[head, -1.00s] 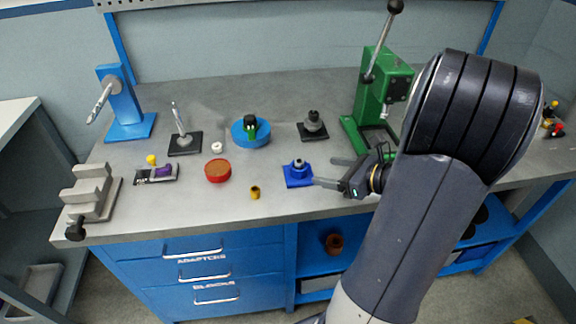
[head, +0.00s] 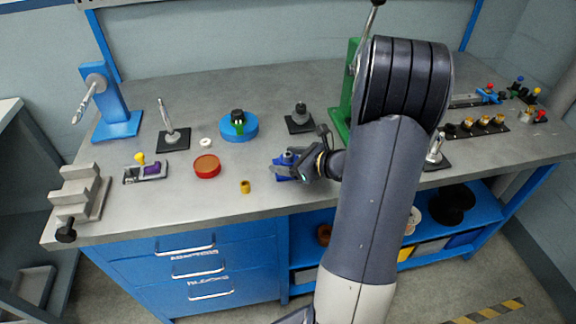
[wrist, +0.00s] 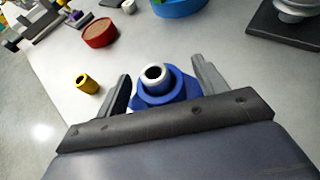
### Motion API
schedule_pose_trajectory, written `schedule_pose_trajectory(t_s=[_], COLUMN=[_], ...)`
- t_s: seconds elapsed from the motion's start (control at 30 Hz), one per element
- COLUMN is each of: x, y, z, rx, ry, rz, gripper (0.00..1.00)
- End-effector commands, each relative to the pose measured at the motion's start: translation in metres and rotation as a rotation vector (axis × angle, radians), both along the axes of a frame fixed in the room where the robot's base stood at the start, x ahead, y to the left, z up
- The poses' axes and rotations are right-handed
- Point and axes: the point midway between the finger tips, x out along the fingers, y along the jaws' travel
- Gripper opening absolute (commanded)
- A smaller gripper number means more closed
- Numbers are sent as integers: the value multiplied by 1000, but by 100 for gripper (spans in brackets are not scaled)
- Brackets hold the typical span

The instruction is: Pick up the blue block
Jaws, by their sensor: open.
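The blue block (wrist: 165,94), a blue piece with a round upright collar and a light ring on top, sits on the grey bench. In the head view the blue block (head: 287,158) is partly hidden by my gripper (head: 283,168). In the wrist view my gripper (wrist: 160,82) is open, with one finger on each side of the block. The left finger is close to the block and the right finger has a small visible gap. I cannot tell whether either touches it. The block's near lower part is hidden behind my gripper's dark crossbar.
A yellow cylinder (head: 245,186) and a red round dish (head: 207,166) lie left of the block. A blue round base (head: 238,127) and a dark square base with a grey knob (head: 300,119) stand behind. A green press (head: 344,112) stands back right. The bench's front edge is near.

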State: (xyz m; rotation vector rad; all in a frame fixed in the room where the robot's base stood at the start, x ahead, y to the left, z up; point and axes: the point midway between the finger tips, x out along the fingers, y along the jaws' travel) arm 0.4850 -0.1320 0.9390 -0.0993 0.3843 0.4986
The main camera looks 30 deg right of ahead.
Motion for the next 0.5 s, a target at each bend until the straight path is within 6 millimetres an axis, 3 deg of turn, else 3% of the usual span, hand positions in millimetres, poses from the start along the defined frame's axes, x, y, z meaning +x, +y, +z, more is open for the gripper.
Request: schedule_pose_trajectory(t_s=[0.17, 0.5], x=[0, 0], y=[0, 0], z=[0, 0], rx=[0, 0], ry=[0, 0], rz=[-1, -1], gripper=[67, 39])
